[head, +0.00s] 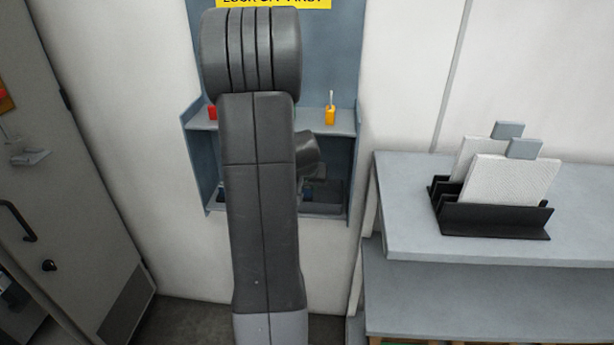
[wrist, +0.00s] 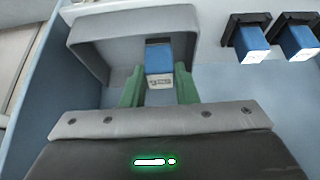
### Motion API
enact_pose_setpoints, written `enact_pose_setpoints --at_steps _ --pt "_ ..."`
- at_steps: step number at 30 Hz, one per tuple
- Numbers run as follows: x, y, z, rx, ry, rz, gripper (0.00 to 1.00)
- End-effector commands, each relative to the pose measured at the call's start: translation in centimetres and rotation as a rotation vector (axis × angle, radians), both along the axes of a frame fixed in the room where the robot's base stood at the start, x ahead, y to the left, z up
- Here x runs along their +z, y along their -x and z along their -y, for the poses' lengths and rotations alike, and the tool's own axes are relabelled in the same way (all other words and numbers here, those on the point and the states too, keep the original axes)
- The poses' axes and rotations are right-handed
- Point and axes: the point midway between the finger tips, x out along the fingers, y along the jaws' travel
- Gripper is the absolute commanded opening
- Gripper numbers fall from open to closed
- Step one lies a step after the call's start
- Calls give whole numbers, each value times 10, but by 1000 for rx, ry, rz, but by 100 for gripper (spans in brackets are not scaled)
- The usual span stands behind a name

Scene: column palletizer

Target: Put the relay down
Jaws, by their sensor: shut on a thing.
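The relay (wrist: 159,58) is a small blue block with a white, printed end. In the wrist view it sits between the two green fingers of my gripper (wrist: 159,90), which is shut on it. A grey open tray or bin (wrist: 88,50) surrounds the relay's far end in the picture. I cannot tell whether the relay touches it. In the head view my arm covers the middle of the blue-grey wall cabinet (head: 205,165), and the relay and my fingers cannot be made out there.
Two more blue relays (wrist: 250,45) (wrist: 298,43) sit in black sockets right of the tray. The cabinet's upper shelf (head: 343,119) holds a red item (head: 212,112) and an orange one (head: 330,115). A bench (head: 405,215) at right bears a black rack (head: 492,220) with white panels.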

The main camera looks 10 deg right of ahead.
Motion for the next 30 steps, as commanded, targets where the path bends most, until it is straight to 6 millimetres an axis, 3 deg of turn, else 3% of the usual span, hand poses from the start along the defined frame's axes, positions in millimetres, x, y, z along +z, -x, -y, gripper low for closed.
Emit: enact_pose_setpoints --at_steps 1,7,30 --pt "7 -2 -1 1 -11 -24 4" --pt "3 -6 1 2 -41 -122 4" --pt "-18 -5 1 3 -38 -115 3"
